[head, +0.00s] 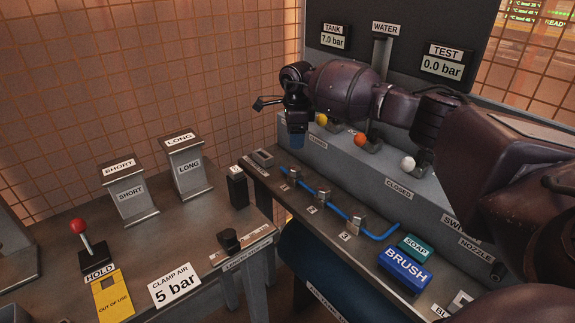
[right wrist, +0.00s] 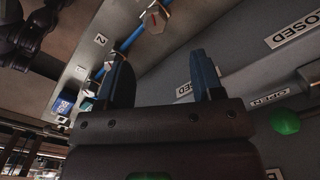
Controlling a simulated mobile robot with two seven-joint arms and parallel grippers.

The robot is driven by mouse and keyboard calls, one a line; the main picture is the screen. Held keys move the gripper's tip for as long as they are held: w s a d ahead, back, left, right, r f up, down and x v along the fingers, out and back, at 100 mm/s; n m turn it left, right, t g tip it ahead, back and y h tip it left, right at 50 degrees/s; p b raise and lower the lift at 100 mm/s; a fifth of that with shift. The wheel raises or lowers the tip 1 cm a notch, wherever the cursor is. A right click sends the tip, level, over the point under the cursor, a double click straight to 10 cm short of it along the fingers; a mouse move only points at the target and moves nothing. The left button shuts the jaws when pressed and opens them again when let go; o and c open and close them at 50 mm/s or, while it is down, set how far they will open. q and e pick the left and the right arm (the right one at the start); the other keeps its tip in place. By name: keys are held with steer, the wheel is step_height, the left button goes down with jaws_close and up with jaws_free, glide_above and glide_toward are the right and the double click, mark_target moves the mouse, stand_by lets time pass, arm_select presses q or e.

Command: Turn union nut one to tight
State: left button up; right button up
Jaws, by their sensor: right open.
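A blue pipe (head: 338,208) with metal union nuts runs along the grey bench. Union nut one (head: 293,175) is at its far left end, just below my right gripper (head: 297,141). The right gripper points down, open and empty, with blue fingertips apart from the nut. Whether nut one is tight cannot be told. My left gripper is not in view.
Behind the pipe, a grey ledge carries yellow (head: 322,119), orange (head: 360,140) and white (head: 408,163) knobs. A soap block (head: 414,247) and blue brush block (head: 405,268) sit at the near right. A side table (head: 195,240) holds SHORT and LONG stands and a red-knobbed lever.

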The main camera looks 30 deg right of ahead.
mark_target(295, 168)
steer(key=f, duration=0.6)
steer(key=f+b, duration=0.1)
steer(key=f, duration=0.2)
steer(key=shift+s+a+f, duration=0.1)
steer(key=shift+s, duration=0.2)
steer(key=shift+f, duration=0.75)
steer(key=c, duration=0.9)
steer(key=shift+c, duration=0.2)
